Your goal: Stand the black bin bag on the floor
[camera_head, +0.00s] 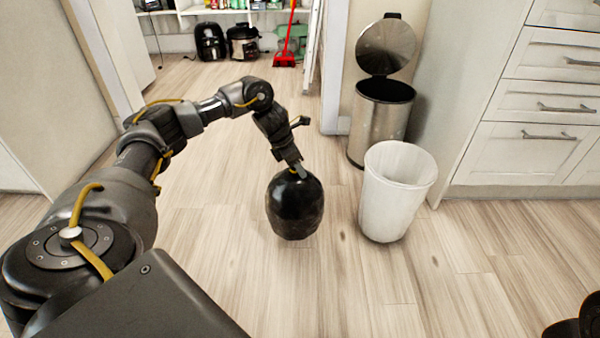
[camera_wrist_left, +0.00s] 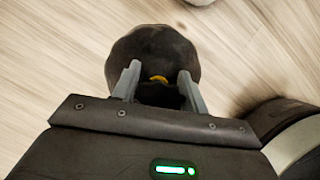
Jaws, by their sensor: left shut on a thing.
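The black bin bag (camera_head: 295,208) is a rounded, shiny dark bundle. In the head view it hangs or rests upright at the floor, left of the white bin; I cannot tell whether its bottom touches the floor. My left gripper (camera_head: 297,170) is above it, shut on its top. My right gripper does not show clearly; only a dark part of my body is at the lower right.
A white open bin (camera_head: 397,195) stands right of the bag. Behind it is a steel pedal bin (camera_head: 380,115) with its lid up. White drawers (camera_head: 530,150) stand at the right. A red dustpan (camera_head: 286,58) and black appliances are at the back. The floor (camera_head: 340,290) in front is clear.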

